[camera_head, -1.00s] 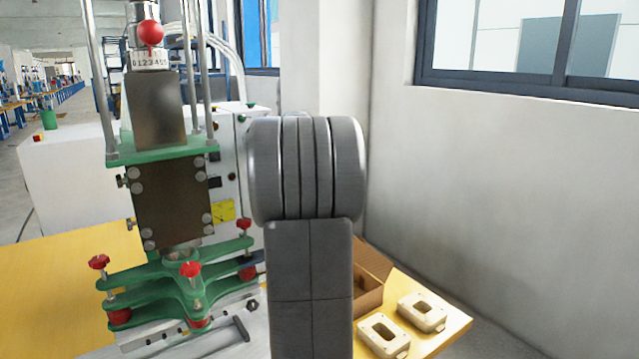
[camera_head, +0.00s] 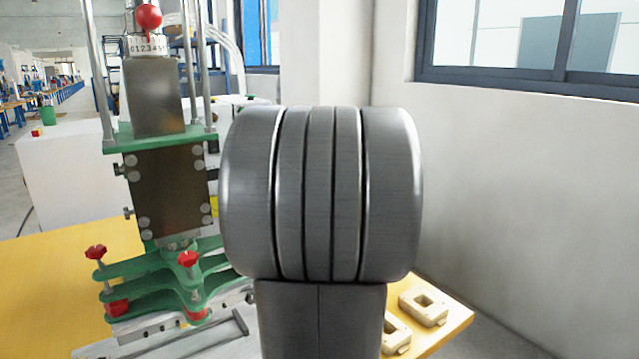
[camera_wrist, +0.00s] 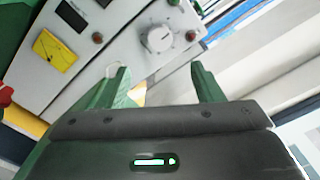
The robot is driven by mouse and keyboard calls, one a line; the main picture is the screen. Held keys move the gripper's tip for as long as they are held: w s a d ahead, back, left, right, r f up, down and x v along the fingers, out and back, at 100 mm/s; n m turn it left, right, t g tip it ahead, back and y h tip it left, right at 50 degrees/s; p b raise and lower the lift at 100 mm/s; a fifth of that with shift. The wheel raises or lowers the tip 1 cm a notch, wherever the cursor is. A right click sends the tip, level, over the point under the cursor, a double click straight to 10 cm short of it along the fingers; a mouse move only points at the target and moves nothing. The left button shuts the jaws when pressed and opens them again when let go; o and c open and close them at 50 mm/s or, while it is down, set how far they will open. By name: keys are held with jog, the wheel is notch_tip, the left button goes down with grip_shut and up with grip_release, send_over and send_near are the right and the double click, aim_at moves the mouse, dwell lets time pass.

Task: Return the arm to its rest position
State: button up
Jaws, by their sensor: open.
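My gripper (camera_wrist: 158,85) shows in the wrist view with its two green fingers spread apart and nothing between them.
A green and grey welding press (camera_head: 165,190) with red knobs stands on the yellow table (camera_head: 60,290) at left. Two cream plastic parts lie at the table's right corner, the nearer one (camera_head: 396,338) partly hidden by my arm, the farther one (camera_head: 424,306) clear. A wall and window are at right.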

jog(key=shift+s+d, duration=0.35)
jog(key=shift+s, duration=0.15)
jog(key=p+x, duration=0.3)
jog(key=x, duration=1.1)
jog(key=s+d+m+p, duration=0.4)
jog(key=s+m+p, duration=0.1)
jog(key=m+p, duration=0.5)
jog(key=shift+s+m+p, duration=0.3)
jog(key=shift+s+m, duration=0.05)
jog(key=shift+m, duration=0.05)
